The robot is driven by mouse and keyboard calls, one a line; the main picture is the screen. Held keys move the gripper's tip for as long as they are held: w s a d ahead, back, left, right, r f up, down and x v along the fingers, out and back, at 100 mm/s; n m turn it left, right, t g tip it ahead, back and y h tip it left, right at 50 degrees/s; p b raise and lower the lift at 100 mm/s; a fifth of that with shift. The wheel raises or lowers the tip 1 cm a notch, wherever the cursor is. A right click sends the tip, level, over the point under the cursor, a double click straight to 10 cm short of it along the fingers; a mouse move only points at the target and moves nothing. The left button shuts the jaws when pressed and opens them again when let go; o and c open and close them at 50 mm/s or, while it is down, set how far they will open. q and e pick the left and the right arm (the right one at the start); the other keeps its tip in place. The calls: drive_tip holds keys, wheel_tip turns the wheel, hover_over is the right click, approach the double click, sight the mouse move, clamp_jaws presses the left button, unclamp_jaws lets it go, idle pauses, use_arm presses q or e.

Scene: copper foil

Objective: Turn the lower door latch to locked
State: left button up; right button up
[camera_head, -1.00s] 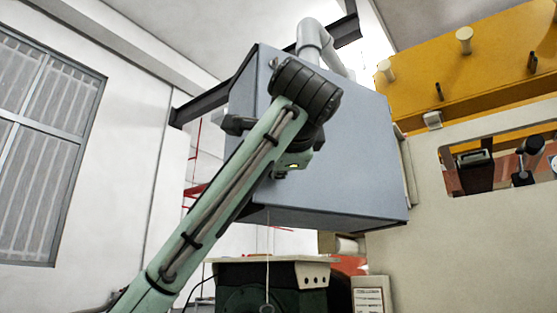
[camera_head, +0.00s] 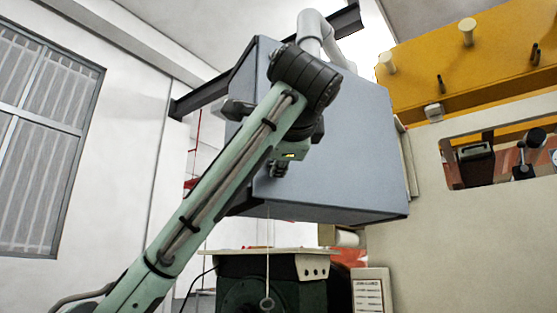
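A grey-blue metal cabinet (camera_head: 355,150) hangs in the middle of the view. No lower door latch can be made out on the parts of it that show; my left arm covers much of its left side. My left arm rises from the lower left and bends at a dark wrist in front of the cabinet. My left gripper (camera_head: 279,170) is small and dark below the wrist, in front of the cabinet's lower left part. Its fingers are too small to tell open from shut, and contact cannot be told. My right gripper is not in view.
A grey pipe (camera_head: 312,32) rises behind the cabinet. A cord with a ring (camera_head: 267,303) hangs below it, in front of a dark green machine (camera_head: 235,288). A beige panel (camera_head: 430,235) with a window opening and a yellow structure (camera_head: 470,65) stand at right.

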use_arm(q)
drive_tip(key=shift+f, duration=0.1)
drive_tip(key=s, duration=0.7)
drive_tip(key=shift+s+d, duration=0.15)
drive_tip(key=shift+d, duration=0.3)
